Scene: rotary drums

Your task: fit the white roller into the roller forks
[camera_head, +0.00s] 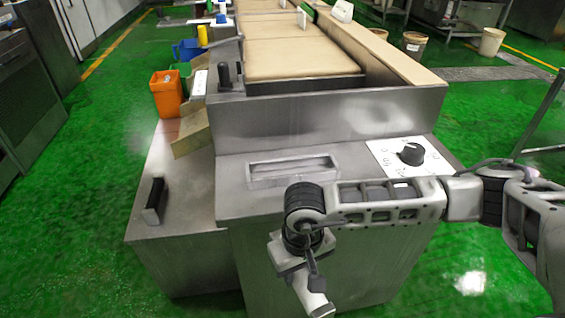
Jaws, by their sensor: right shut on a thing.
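My right gripper (313,284) hangs low in front of the steel machine, at the bottom of the view. It is shut on a pale, rounded piece that looks like the white roller (318,307). Only part of this piece shows, cut off by the bottom edge of the picture. I cannot make out the roller forks for certain. A shallow rectangular metal frame (292,183) lies on the machine's near top, above and behind the gripper, and the gripper is apart from it. My left gripper is not in view.
The steel machine (240,196) carries a black knob (411,154) on a white dial plate at right. A tan conveyor belt (300,60) runs away behind. An orange bin (166,93) and a black handle (154,200) are at left.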

